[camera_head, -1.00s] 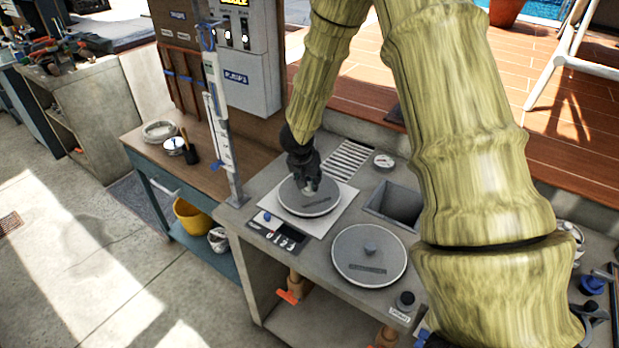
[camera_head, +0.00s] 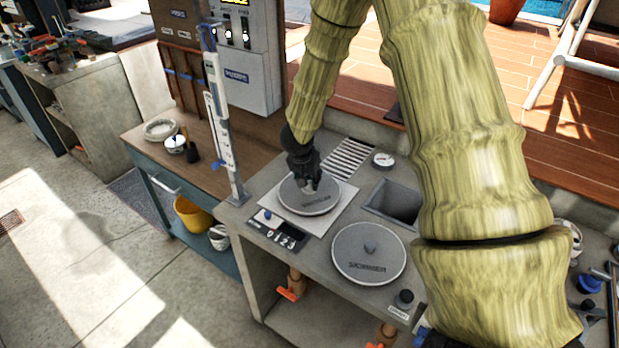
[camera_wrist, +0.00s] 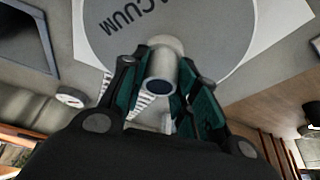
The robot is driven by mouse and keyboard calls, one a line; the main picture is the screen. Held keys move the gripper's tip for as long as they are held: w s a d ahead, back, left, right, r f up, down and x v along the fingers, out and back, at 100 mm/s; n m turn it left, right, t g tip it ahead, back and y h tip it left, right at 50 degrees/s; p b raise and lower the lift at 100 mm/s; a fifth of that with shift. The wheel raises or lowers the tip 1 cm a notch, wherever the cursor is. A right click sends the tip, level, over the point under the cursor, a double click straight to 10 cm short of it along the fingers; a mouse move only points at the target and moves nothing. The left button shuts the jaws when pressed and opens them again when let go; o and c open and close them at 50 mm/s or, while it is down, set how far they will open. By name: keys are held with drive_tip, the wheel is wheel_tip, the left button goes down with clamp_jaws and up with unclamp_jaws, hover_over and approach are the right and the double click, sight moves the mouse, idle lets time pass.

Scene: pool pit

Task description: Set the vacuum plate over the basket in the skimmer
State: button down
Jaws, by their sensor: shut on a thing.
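The vacuum plate (camera_head: 318,207) is a grey disc lying on a white square at the middle of the counter. In the wrist view the plate (camera_wrist: 205,40) shows the letters "VACUUM" and a short hollow stub (camera_wrist: 161,72). My gripper (camera_head: 308,184) is above the plate, shut on this stub; its fingers (camera_wrist: 160,88) are on either side of it. A grey round lid (camera_head: 369,262) marked "SKIMMER", with a small knob, lies flat to the right and nearer. No basket shows.
A rectangular recess (camera_head: 397,203) is behind the skimmer lid. A slotted grate (camera_head: 349,159) and a round gauge (camera_head: 383,159) are at the back. A display panel (camera_head: 277,232) is in front of the plate. An upright scaled post (camera_head: 222,125) stands to the left.

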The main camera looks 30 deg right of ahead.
drive_tip(key=shift+f, duration=0.25)
drive_tip(key=shift+f, duration=0.35)
drive_tip(key=shift+f, duration=0.3)
idle(1.1)
drive_tip(key=c, duration=0.9)
unclamp_jaws()
drive_tip(key=shift+o, duration=0.2)
drive_tip(key=shift+r+p, duration=0.15)
drive_tip(key=shift+p, duration=0.15)
drive_tip(key=shift+r+p, duration=2.35)
drive_tip(key=shift+p, duration=0.6)
drive_tip(key=shift+r, duration=0.1)
